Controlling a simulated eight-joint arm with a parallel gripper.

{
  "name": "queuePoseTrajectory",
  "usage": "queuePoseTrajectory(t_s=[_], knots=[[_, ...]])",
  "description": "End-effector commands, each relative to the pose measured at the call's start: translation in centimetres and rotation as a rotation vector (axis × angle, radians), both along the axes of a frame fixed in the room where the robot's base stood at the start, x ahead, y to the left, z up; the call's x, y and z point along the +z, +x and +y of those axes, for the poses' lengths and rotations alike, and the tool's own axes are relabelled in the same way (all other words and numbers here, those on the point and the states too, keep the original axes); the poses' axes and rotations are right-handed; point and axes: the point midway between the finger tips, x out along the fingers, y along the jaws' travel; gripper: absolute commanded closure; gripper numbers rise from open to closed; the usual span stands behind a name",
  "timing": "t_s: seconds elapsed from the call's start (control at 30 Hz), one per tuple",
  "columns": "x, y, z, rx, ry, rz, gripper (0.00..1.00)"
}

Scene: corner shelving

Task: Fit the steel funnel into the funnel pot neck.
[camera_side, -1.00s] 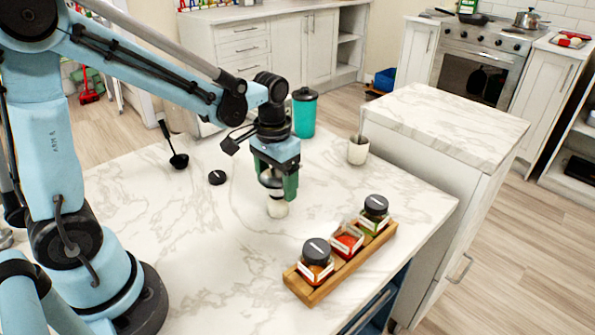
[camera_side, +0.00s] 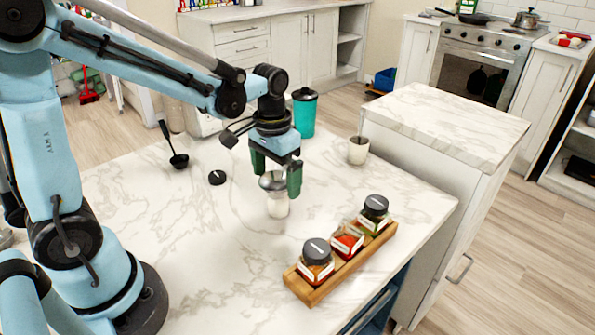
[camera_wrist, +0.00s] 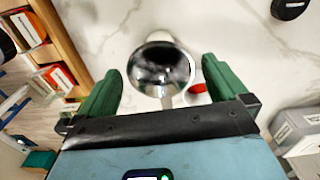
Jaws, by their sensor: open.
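The steel funnel (camera_side: 271,182) is a shiny bowl standing on top of the white funnel pot (camera_side: 278,208) on the marble worktop. In the wrist view the funnel (camera_wrist: 162,66) shows from above, between the fingers and touching neither.
A wooden rack (camera_side: 325,278) with several spice jars stands to the right in front. A teal cup (camera_side: 304,115), a small cream cup (camera_side: 358,150), a black lid (camera_side: 217,178) and a black ladle (camera_side: 179,161) stand farther back. The front left worktop is clear.

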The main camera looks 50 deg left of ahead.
Motion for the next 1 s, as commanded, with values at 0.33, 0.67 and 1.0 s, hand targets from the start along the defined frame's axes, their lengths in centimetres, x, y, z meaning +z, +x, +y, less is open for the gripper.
queuePoseTrajectory(t_s=[0.33,0.67,1.0], knots=[[5.7,-0.1,0.0,0.000,0.000,0.000,0.00],[9.4,-0.1,0.0,0.000,0.000,0.000,0.00],[10.0,-0.2,0.0,0.000,0.000,0.000,0.00]])
